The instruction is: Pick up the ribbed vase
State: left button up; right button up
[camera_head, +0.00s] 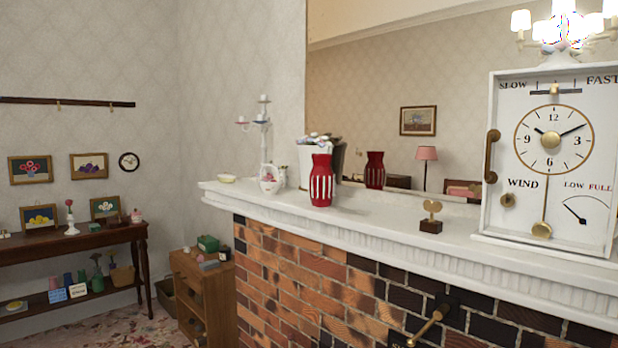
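A red vase with white vertical ribs (321,181) stands upright on the white mantel shelf (385,220) above the brick fireplace. Neither of my grippers shows in the head view.
A white pot (337,161) stands behind the vase. A small decorated vase (270,179) and a white candelabra (263,135) are to its left. A heart ornament (431,217) and a large white clock (550,165) stand to the right. The mantel between vase and heart is clear.

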aim_at(322, 179)
jog(key=i+j, duration=0.2)
jog(key=j, duration=0.15)
jog(key=i+j, duration=0.45)
jog(key=j, duration=0.2)
